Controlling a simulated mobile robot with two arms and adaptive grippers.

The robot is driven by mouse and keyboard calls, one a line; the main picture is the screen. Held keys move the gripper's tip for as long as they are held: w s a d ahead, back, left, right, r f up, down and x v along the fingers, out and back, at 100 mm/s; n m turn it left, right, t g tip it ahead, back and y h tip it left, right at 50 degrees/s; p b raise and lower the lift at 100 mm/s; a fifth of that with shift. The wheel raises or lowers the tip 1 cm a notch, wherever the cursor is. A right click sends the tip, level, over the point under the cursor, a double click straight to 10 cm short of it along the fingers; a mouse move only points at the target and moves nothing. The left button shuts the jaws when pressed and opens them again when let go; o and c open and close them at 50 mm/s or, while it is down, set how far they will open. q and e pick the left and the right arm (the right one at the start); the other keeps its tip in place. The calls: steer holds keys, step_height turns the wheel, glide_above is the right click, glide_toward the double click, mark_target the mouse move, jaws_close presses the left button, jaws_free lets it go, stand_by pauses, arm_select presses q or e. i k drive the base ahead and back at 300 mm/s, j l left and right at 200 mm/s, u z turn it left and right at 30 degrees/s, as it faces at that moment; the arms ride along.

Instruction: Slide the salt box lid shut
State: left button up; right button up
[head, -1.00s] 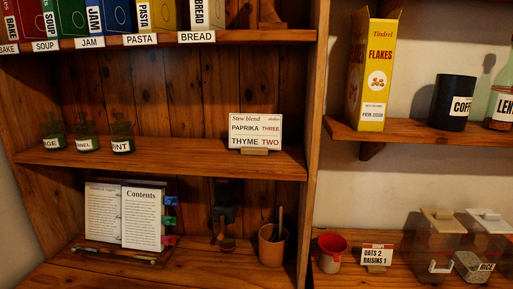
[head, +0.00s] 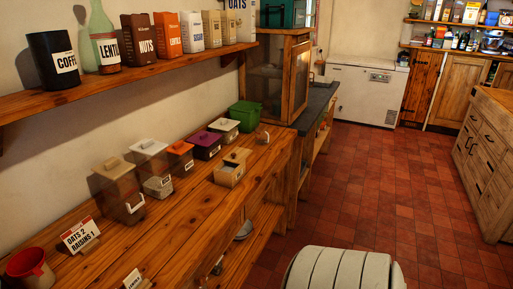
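A small pale wooden box (head: 229,175) stands on the wooden counter, towards its front edge, in the head view. It looks like the salt box, but its label is too small to read. Its pale lid (head: 238,155) sits at the back of the top, and the front part of the top looks open. Neither of my grippers is in view.
Several lidded bins, such as a purple-lidded one (head: 206,143), line the counter's back. A green tub (head: 245,115) stands behind the box. A red cup (head: 30,268) and an oats card (head: 81,235) are near left. Red tiled floor (head: 400,200) lies open at right.

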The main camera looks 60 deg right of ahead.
mark_target(238, 155)
steer(key=z, duration=1.9)
